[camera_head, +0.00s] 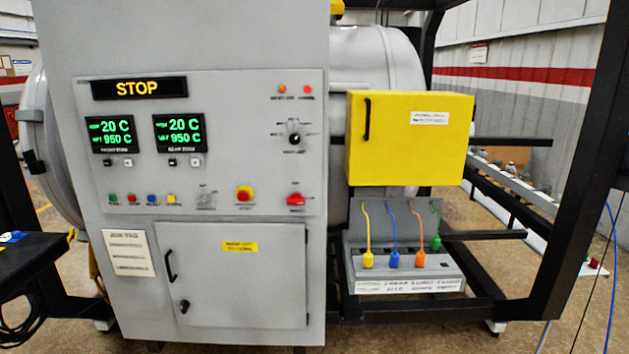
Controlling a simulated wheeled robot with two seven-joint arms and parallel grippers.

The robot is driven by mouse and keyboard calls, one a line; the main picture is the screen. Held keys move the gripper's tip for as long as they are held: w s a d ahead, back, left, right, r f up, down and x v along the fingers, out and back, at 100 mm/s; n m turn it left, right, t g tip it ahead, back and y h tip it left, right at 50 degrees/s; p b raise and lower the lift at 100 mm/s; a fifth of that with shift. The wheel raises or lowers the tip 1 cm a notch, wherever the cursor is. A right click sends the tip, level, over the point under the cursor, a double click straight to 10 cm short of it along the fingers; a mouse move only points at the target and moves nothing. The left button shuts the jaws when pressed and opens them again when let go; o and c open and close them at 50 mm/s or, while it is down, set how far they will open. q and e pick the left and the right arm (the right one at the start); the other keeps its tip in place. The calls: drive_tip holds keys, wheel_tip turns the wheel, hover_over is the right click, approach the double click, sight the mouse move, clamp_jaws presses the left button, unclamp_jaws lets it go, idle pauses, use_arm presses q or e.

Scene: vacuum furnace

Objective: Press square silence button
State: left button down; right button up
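The grey control panel (225,200) faces me at the left and middle of the head view. A row of small coloured buttons sits low on it: a green button (113,198), a red button (132,199), a blue button (153,199) and a yellow button (172,198). Their labels are too small to read surely, so I cannot tell which is the silence button. Small black and white square keys (172,162) sit under the two green-lit displays (179,133). Neither of my grippers is in view.
A red-and-yellow round button (244,194), a red switch (296,199) and a black knob (294,139) share the panel. A yellow box (410,138) and a rack with coloured plugs (405,265) stand at right. A dark table (30,255) is at left.

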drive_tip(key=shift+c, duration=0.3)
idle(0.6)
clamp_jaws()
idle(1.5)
